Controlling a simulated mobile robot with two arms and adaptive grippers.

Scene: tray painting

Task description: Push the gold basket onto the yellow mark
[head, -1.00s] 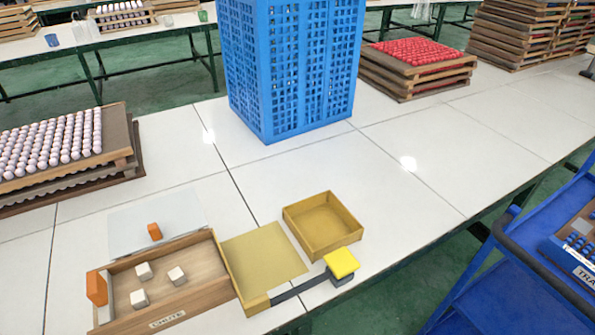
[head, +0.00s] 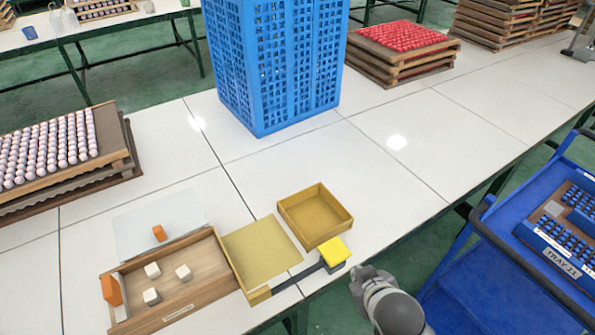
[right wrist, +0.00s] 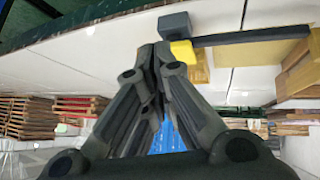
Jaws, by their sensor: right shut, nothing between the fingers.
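The gold basket (head: 341,225) is an open, empty square tray on the white table. The yellow mark (head: 262,250) is a flat gold-yellow square left of it, with a gold wall along its left side. The basket stands beside the mark, not on it. A dark bar (head: 300,279) runs from that wall to a bright yellow block (head: 334,249) just below the basket. My right gripper (head: 361,273) is shut and empty at the table's front edge, right of the block. In the right wrist view its fingertips (right wrist: 154,50) are close to the yellow block (right wrist: 183,52). My left gripper is not in view.
A wooden chute tray (head: 205,290) with white cubes and an orange block is at the left. A blue crate (head: 270,70) stands behind. A blue cart (head: 470,265) is at the right. The table right of the basket is clear.

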